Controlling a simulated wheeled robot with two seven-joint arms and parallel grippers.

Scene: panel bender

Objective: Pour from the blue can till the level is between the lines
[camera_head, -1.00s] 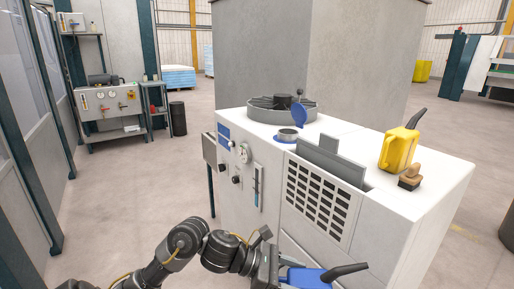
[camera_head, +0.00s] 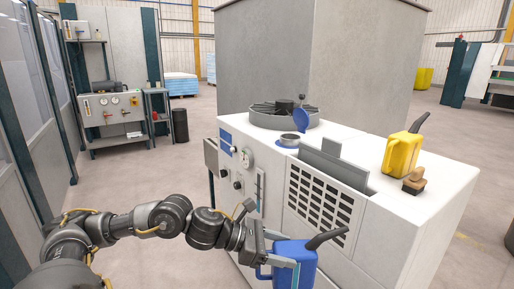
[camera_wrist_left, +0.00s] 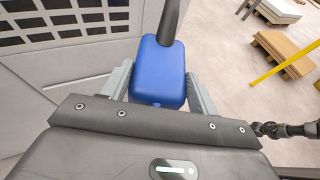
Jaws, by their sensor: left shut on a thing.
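The blue can (camera_head: 294,262) with its dark spout is held upright in my left gripper (camera_head: 282,250), in front of the white machine, below its top. In the left wrist view the blue can (camera_wrist_left: 158,75) sits between the two fingers of my left gripper (camera_wrist_left: 158,92). The filler opening (camera_head: 289,140) on the machine top has its blue cap (camera_head: 301,120) raised beside it. The level gauge (camera_head: 260,188) is a narrow upright strip on the machine's front left; its lines are too small to read. My right gripper does not show.
The machine top (camera_head: 345,140) also bears a yellow can (camera_head: 401,153), a wooden-handled brush (camera_head: 413,181) and a round dark fan (camera_head: 283,113). A raised grey plate (camera_head: 333,165) stands between the filler and the yellow can.

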